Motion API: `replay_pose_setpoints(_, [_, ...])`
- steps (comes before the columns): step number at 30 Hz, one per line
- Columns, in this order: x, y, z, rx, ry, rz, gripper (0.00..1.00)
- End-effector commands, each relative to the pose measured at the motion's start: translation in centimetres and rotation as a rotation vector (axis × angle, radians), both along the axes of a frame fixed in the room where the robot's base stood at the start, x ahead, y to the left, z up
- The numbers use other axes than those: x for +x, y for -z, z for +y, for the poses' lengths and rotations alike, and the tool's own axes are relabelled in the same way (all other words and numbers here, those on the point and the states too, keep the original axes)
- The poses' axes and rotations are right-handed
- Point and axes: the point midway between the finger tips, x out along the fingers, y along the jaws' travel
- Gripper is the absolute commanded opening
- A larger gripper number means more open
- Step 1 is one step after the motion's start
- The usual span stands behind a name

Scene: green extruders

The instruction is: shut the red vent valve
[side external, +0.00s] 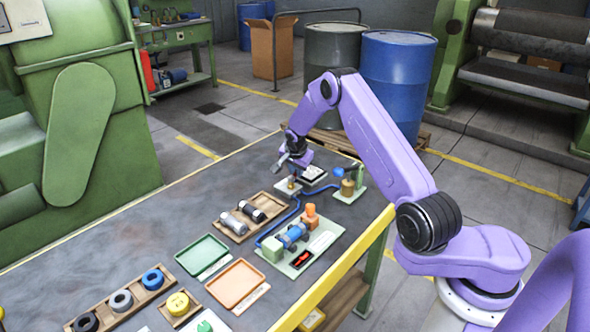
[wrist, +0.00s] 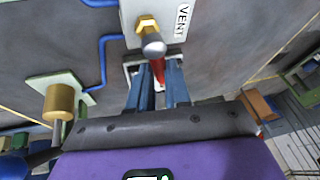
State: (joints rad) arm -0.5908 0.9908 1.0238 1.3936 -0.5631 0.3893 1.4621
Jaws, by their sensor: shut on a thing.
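The vent valve has a brass hex fitting (wrist: 148,24), a grey rounded stem end and a red lever (wrist: 158,70), on a pale plate marked VENT (wrist: 183,20) in the wrist view. The red lever points from the stem toward my gripper. My gripper (wrist: 156,82) has its two blue fingers on either side of the lever and is shut on it. In the side view, my gripper (side external: 294,162) is low over the far part of the bench at the valve plate (side external: 286,191). The lever is hidden there by my gripper.
A brass cylinder on a pale green plate (wrist: 60,100) stands left of the valve in the wrist view. Blue pipe (wrist: 103,62) runs beside the plate. A wooden tray (side external: 229,234), a pump board (side external: 325,243) and green and orange trays (side external: 238,286) occupy the nearer bench.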

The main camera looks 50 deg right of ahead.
Motion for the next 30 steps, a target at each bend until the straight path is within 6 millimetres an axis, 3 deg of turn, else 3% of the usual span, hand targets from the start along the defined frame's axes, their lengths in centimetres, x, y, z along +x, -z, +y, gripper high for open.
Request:
replay_pose_setpoints(12, [-0.6,0.08,0.13,0.001,0.215,0.003,0.0])
replay_pose_setpoints(30, [-0.7,0.12,0.19,0.003,0.253,0.003,0.0])
